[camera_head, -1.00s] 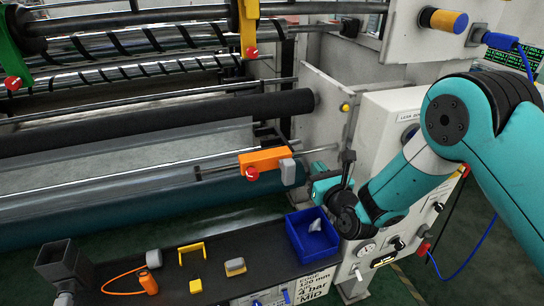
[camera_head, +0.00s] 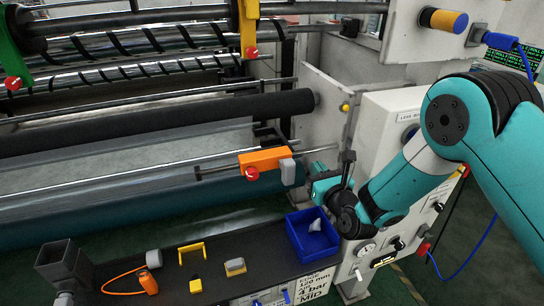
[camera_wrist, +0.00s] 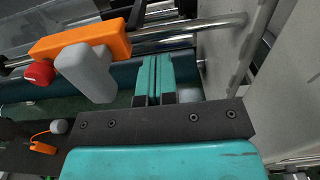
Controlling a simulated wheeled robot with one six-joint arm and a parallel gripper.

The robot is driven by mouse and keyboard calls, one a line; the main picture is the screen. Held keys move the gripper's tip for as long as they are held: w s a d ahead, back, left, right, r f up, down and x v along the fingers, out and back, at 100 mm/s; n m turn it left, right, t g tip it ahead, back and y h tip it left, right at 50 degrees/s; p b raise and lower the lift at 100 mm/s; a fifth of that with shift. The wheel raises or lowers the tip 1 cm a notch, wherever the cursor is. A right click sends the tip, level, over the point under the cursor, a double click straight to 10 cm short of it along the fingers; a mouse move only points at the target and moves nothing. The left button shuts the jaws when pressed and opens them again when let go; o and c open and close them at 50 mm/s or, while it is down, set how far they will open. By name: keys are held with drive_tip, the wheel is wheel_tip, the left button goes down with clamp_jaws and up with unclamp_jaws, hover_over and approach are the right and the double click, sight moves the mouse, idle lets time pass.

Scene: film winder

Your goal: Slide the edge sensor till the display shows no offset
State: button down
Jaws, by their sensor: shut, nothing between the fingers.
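The edge sensor, an orange block (camera_head: 262,158) with a grey head (camera_head: 288,172) and a red knob (camera_head: 252,174), sits on a thin steel rail. In the wrist view its orange body (camera_wrist: 80,40), grey head (camera_wrist: 88,72) and red knob (camera_wrist: 40,72) are at the upper left. My gripper (camera_head: 316,188) is to the right of the grey head, apart from it. In the wrist view its teal fingers (camera_wrist: 154,68) are together and empty, with a gap to the sensor. A screen with green text (camera_head: 508,58) is partly hidden at the upper right; I cannot read it.
A black roller (camera_head: 160,122) runs above the rail. Below are a blue bin (camera_head: 312,242) and a dark shelf (camera_head: 215,255) with small loose parts.

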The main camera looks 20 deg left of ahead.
drive_tip(key=shift+w+d+f+b, duration=0.1)
drive_tip(key=shift+w+d+b, duration=0.45)
drive_tip(key=shift+b, duration=1.8)
drive_tip(key=shift+d+b, duration=0.35)
drive_tip(key=shift+b, duration=0.15)
drive_tip(key=shift+w+d+b, duration=0.2)
drive_tip(key=shift+d+b, duration=0.05)
drive_tip(key=shift+b, duration=0.25)
drive_tip(key=shift+d, duration=0.15)
drive_tip(key=b+v, duration=1)
drive_tip(key=b, duration=0.1)
